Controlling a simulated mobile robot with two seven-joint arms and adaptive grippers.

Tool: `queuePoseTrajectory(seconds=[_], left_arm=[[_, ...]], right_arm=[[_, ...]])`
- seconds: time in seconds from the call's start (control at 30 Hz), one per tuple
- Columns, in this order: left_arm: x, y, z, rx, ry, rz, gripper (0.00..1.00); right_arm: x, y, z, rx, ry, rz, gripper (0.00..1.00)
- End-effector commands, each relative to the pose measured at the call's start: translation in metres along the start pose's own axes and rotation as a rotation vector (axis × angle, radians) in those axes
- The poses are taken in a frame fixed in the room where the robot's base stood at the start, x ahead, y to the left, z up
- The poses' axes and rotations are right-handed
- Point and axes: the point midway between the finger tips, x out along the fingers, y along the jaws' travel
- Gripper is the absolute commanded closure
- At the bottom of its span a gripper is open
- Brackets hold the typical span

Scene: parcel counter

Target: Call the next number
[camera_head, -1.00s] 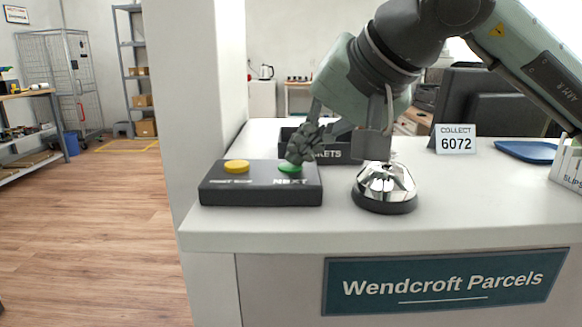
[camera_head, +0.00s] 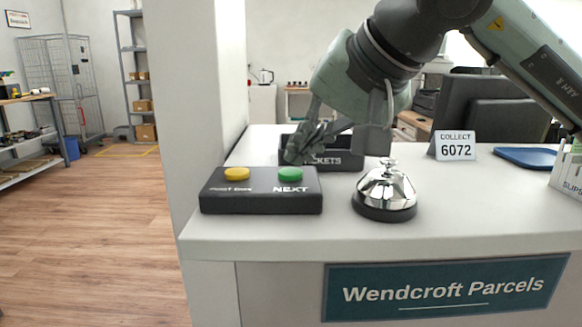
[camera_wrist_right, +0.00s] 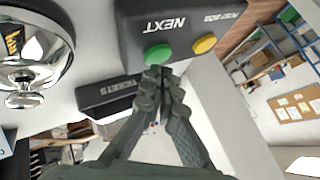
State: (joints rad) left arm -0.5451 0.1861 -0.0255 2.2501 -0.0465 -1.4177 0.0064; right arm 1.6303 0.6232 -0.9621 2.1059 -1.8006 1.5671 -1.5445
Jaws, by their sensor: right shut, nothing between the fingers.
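A dark button box (camera_head: 262,201) sits at the front left of the counter. It has a yellow button (camera_head: 237,174) on the left and a green button (camera_head: 290,174) labelled NEXT on the right. My right gripper (camera_head: 292,158) is shut and empty, its fingertips just above and behind the green button. In the right wrist view, the fingertips (camera_wrist_right: 157,72) show close to the green button (camera_wrist_right: 157,54); whether they touch it I cannot tell. The yellow button (camera_wrist_right: 204,44) shows beside it. The left gripper is not in view.
A silver bell (camera_head: 385,190) stands right of the box. Behind is a dark TICKETS tray (camera_head: 350,160). A COLLECT 6072 sign (camera_head: 455,146), a blue tray (camera_head: 527,158) and a SLIPS holder (camera_head: 570,174) are further right. The counter front (camera_head: 300,226) is clear.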

Motion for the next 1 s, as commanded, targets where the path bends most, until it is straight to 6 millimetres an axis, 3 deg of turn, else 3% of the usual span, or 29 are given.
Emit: queuePoseTrajectory(seconds=[0.5,1.0], left_arm=[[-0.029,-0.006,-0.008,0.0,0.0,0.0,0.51],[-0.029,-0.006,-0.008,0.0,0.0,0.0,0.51]], right_arm=[[-0.038,-0.028,-0.027,0.0,0.002,-0.001,1.0],[-0.039,-0.028,-0.028,0.0,0.001,-0.001,1.0]])
